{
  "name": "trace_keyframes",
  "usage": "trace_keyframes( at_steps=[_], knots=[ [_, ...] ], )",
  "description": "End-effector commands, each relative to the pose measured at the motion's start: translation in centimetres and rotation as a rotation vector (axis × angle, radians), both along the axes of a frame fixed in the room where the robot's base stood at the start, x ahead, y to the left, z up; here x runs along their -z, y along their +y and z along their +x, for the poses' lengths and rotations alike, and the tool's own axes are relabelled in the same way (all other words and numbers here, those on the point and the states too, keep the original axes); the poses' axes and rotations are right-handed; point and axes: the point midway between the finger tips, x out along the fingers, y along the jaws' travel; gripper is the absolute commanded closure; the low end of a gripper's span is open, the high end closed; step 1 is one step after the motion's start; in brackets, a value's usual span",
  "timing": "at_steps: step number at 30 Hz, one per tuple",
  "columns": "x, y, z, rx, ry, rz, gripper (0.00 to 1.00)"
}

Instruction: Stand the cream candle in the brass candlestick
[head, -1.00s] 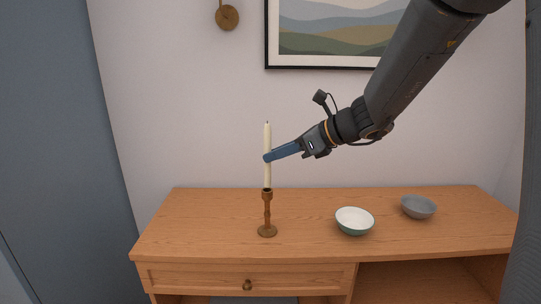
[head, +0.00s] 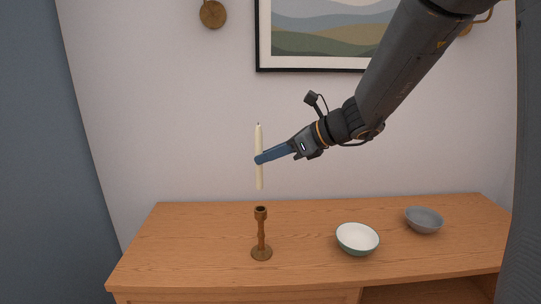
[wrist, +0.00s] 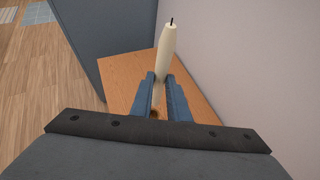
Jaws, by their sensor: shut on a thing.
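The cream candle (head: 259,140) is upright in the head view, held at about its middle by my gripper (head: 259,160). The candle's lower end is in the air, a little above the brass candlestick's open cup in the picture. The brass candlestick (head: 261,232) stands upright on the wooden sideboard, its cup empty. In the wrist view the candle (wrist: 167,45) rises between the two blue fingers of my gripper (wrist: 160,85), wick end up. The candle's lower part and most of the candlestick are hidden there.
On the wooden sideboard (head: 200,240), a white bowl with a green outside (head: 357,239) and a grey bowl (head: 424,221) stand right of the candlestick. A framed picture (head: 320,40) and a brass wall fitting (head: 213,14) hang behind. The sideboard's left part is clear.

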Motion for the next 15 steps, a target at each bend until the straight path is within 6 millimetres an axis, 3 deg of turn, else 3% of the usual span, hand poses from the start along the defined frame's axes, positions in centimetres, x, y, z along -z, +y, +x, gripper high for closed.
trace_keyframes(
  at_steps=[15],
  knots=[
    [3.5, -0.4, 0.1, 0.006, 0.001, -0.001, 1.00]
  ],
)
